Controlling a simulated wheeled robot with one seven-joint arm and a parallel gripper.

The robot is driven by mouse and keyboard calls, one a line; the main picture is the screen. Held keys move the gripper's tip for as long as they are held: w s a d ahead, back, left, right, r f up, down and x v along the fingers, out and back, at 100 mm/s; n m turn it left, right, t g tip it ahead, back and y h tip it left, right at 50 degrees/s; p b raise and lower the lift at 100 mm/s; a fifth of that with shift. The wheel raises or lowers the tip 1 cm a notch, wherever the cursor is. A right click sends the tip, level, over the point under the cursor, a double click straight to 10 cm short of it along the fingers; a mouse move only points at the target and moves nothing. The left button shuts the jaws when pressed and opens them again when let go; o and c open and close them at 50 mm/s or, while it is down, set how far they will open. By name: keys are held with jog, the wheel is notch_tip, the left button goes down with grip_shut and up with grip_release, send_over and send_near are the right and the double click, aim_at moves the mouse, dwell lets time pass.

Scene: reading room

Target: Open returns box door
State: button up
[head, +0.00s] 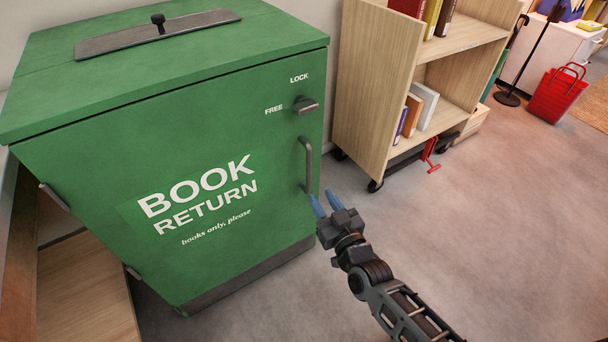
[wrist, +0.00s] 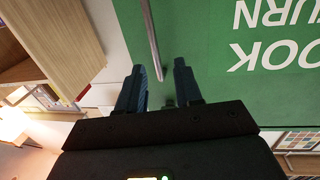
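The green book return box (head: 90,110) stands at the left in the head view, and its front door (head: 150,250) looks closed. A grey vertical bar handle (head: 309,165) is near the door's right edge. A dark latch knob (head: 306,105) sits above it, by the words FREE and LOCK; I cannot tell which it is set to. My gripper (head: 320,194) is by the handle's lower end, its blue fingers apart. In the wrist view, my open gripper (wrist: 159,68) has the handle (wrist: 152,35) showing between its fingertips; contact is not clear.
A wooden book cart (head: 375,90) on casters stands right of the box, with a red pedal (head: 432,160) low on it. A red basket (head: 556,97) and a dark stand (head: 508,98) are farther back. The floor (head: 500,220) at the right is clear.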

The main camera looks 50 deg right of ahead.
aim_at(309, 173)
jog(key=shift+h, duration=0.3)
jog(key=x, duration=0.3)
jog(key=b+x, duration=0.1)
jog(key=x, duration=0.3)
jog(key=f+b+x, duration=0.1)
jog(key=x, duration=0.3)
jog(key=shift+d+f, duration=0.1)
jog(key=shift+d, duration=0.35)
grip_shut()
